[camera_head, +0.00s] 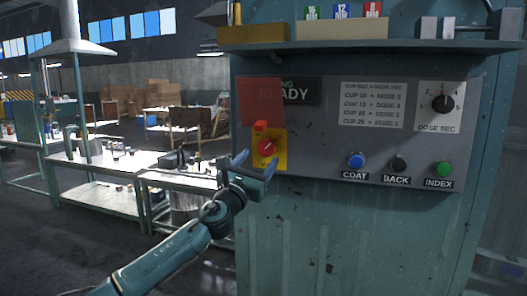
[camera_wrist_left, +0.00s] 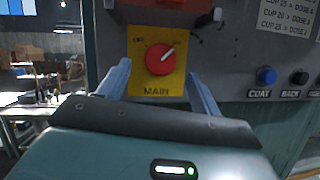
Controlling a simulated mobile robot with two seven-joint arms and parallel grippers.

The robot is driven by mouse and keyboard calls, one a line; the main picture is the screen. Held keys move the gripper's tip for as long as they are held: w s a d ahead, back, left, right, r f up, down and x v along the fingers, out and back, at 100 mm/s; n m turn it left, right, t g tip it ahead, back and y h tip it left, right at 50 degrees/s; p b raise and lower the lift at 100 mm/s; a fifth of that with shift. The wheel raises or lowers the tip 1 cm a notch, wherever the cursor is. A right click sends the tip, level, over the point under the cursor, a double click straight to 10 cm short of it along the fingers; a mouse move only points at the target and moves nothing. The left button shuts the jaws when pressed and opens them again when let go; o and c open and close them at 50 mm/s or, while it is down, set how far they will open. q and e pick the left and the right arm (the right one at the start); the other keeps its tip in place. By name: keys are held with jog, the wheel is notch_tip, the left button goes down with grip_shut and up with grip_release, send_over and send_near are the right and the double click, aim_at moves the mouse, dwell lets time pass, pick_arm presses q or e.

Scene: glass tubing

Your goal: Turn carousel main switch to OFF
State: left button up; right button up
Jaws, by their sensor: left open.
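The main switch is a red round knob (camera_head: 267,148) on a yellow plate (camera_head: 281,160), at the left of the grey control panel. In the left wrist view the knob (camera_wrist_left: 160,58) sits above the word MAIN on its yellow plate (camera_wrist_left: 177,90). Its pale pointer mark is tilted to the upper right. The small labels at the plate's upper corners are too blurred to read surely. My left gripper (camera_head: 256,163) is open and empty in front of the plate. In the left wrist view its fingers (camera_wrist_left: 160,72) frame the knob, one on each side, apart from it.
A red panel (camera_head: 260,98) sits just above the switch, over part of the READY display (camera_head: 298,92). A blue COAT button (camera_head: 356,160), black BACK button (camera_head: 399,163), green INDEX button (camera_head: 443,168) and DOSE SEC dial (camera_head: 442,103) lie right. A workbench (camera_head: 110,160) stands left.

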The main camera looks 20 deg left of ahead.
aim_at(264, 151)
pick_arm(q)
jog(key=shift+x, duration=2.25)
jog(key=shift+a, duration=0.1)
jog(key=shift+c, duration=0.5)
jog(key=c, duration=0.9)
